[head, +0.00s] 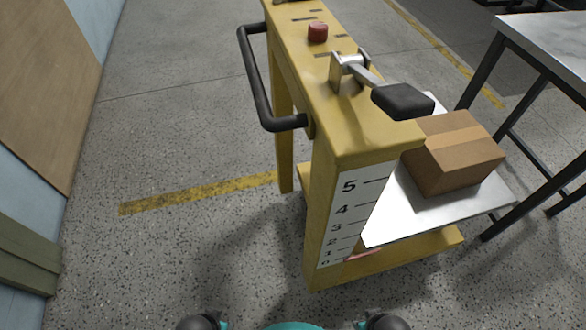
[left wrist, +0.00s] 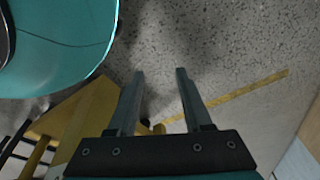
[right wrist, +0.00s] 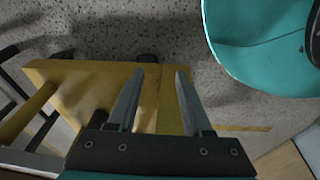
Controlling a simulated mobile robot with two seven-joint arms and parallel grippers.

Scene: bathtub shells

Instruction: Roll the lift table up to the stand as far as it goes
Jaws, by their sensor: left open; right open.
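The yellow lift table (head: 375,140) stands in front of me, slightly right of centre in the head view. It has a black push handle (head: 262,80) on its left side, a black-ended lever (head: 402,100) and a red button (head: 318,32) on top, and a numbered scale (head: 348,215). Its grey platform (head: 405,215) carries a cardboard box (head: 453,153). The grey-topped stand (head: 550,45) is at the right, with a floor gap before it. My left gripper (left wrist: 160,75) is open and empty over the floor. My right gripper (right wrist: 160,72) is open and empty, with yellow frame behind its fingers.
A yellow floor line (head: 195,193) runs left of the lift table, and another (head: 445,50) lies behind it. A wall with a wooden panel (head: 45,85) is at the left. The floor between wall and lift table is clear.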

